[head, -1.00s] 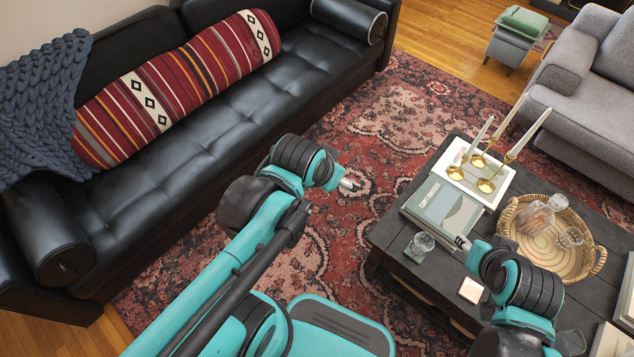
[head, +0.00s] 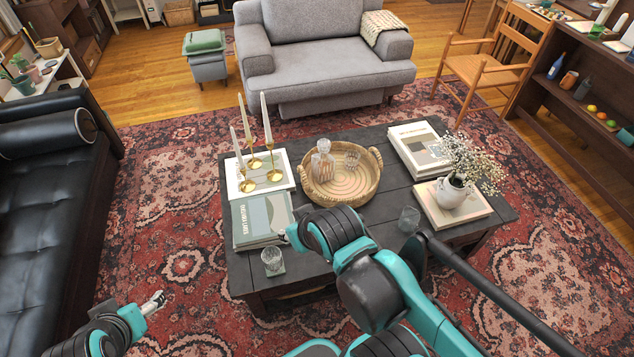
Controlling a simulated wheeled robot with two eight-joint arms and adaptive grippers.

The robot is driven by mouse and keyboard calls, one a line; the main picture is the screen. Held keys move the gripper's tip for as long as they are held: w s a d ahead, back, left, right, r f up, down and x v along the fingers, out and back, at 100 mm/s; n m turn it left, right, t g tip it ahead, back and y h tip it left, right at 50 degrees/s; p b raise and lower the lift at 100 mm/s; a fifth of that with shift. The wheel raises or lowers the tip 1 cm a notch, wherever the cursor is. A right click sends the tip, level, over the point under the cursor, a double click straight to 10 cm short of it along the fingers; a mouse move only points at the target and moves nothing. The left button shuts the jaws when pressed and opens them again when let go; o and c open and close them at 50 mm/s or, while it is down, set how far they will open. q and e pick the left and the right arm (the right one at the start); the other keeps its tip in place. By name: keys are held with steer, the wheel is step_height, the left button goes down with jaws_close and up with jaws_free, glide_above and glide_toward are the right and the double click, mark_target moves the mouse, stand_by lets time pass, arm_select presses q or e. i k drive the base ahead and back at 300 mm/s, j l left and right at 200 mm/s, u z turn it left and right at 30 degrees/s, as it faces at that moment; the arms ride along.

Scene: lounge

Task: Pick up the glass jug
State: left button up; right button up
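The glass jug (head: 322,160), a clear decanter with a stopper, stands upright in a round woven tray (head: 374,190) on the dark coffee table (head: 240,283). A clear glass (head: 351,161) is beside it in the tray. My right gripper (head: 287,234) is over the table's near part, by the book at the left, nearer to me than the tray and apart from the jug. It is mostly hidden by my own wrist. My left gripper (head: 157,299) is over the rug left of the table. Its fingers are too small to judge.
Brass candle holders (head: 256,163) with tall candles stand left of the tray. A book (head: 262,219) and a glass (head: 272,262) are near the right gripper. Another glass (head: 408,219) and a white flower vase (head: 452,191) stand to the right. Open rug lies left of the table.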

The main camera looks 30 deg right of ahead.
mark_target(409, 220)
steer(key=z, duration=2)
steer(key=i+l+u, duration=0.25)
steer(key=l+u, duration=0.3)
steer(key=i+l+u, duration=0.1)
steer(key=l+u, duration=0.15)
